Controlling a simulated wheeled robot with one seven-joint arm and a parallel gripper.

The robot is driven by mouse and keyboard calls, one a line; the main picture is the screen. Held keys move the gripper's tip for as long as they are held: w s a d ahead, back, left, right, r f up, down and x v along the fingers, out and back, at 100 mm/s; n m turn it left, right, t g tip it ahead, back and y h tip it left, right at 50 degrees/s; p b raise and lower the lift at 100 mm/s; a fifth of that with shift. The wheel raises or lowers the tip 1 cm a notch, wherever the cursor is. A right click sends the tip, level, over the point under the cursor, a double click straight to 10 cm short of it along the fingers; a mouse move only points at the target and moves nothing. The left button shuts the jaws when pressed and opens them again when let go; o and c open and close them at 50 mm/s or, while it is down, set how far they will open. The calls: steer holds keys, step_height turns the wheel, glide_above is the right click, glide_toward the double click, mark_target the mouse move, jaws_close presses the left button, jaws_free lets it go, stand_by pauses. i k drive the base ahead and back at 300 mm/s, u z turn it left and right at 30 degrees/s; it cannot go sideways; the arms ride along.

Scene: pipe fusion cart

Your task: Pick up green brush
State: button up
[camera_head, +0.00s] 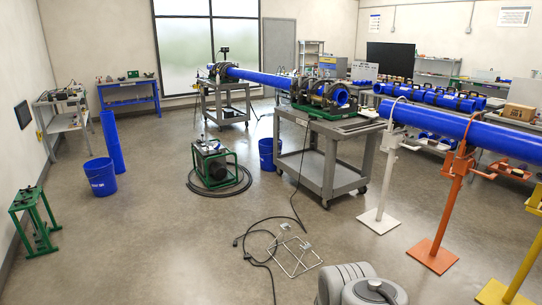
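I cannot make out a green brush anywhere in the head view. Small items too tiny to tell apart lie on the blue workbench (129,88) by the back wall and on the grey side table (62,101) at the left. My gripper is not in view; only grey rounded links of my own arm show at the bottom edge, right of the middle.
A grey cart (322,172) carries the fusion machine (318,97) and a long blue pipe (255,77). A green-framed unit (213,164), blue bucket (100,178), green stand (36,218), loose cable (268,262) and orange pipe stand (452,205) occupy the floor.

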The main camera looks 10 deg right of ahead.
mark_target(311, 115)
steer(key=u, duration=0.25)
steer(key=i, duration=5.85)
steer(key=z, duration=1.05)
steer(key=i, duration=1.95)
steer(key=z, duration=0.7)
steer(key=i, duration=0.35)
steer(key=z, duration=0.15)
